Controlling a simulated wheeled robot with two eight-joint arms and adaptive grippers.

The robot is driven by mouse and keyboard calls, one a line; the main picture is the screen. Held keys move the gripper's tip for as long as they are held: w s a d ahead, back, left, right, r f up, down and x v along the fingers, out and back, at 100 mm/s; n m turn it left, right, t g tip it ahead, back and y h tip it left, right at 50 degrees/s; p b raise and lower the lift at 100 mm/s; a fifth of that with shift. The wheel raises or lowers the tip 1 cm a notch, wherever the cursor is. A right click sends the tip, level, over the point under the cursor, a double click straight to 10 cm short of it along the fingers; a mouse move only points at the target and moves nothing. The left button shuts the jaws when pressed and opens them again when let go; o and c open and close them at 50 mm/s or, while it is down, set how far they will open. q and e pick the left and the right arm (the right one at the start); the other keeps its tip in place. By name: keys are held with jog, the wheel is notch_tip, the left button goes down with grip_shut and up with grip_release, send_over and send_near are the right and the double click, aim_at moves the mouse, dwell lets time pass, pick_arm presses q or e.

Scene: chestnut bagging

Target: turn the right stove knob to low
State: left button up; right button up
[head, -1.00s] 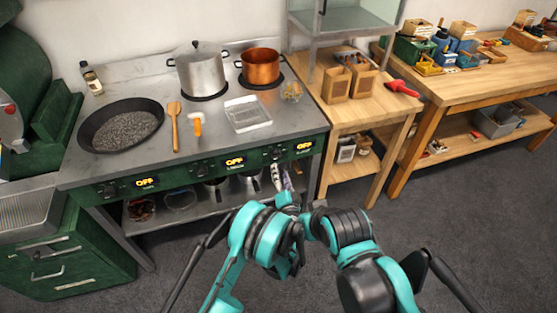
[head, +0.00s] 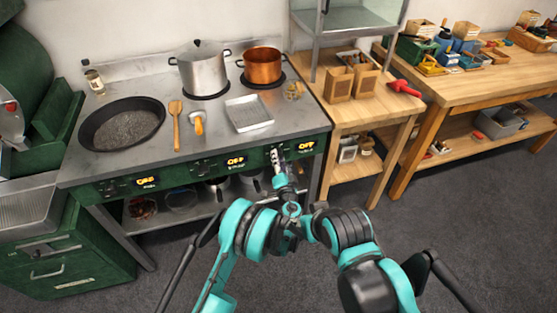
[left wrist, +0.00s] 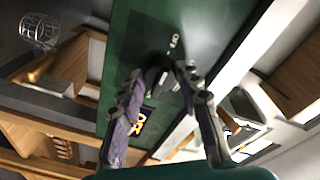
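The stove (head: 215,170) has a green front panel with three lit displays. The right display (head: 306,146) reads OFF. My left gripper (head: 276,157) is at the panel, just left of that display, and hides the right knob in the head view. In the left wrist view the dark right knob (left wrist: 155,76) shows between the two fingers of my left gripper (left wrist: 159,73). The fingers are apart, one on each side of it; I cannot tell whether they touch it. The orange display (left wrist: 139,122) shows beside one finger. My right gripper is out of view.
On the stove top stand a black pan (head: 122,124), a steel pot (head: 202,70), a copper pot (head: 262,64) and a metal tray (head: 248,113). A wooden side table (head: 362,113) stands to the right. The shelf below the panel holds pots.

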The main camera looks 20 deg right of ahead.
pick_arm(q)
jog(key=shift+c, duration=0.6)
jog(key=shift+m, duration=0.3)
jog(key=m, duration=0.7)
jog(key=m+g+y, duration=0.1)
jog(key=m, duration=0.2)
jog(key=shift+d+r, duration=0.1)
jog(key=shift+r, duration=0.15)
jog(key=shift+m, duration=0.4)
jog(key=o, duration=1.2)
jog(key=shift+c, duration=0.2)
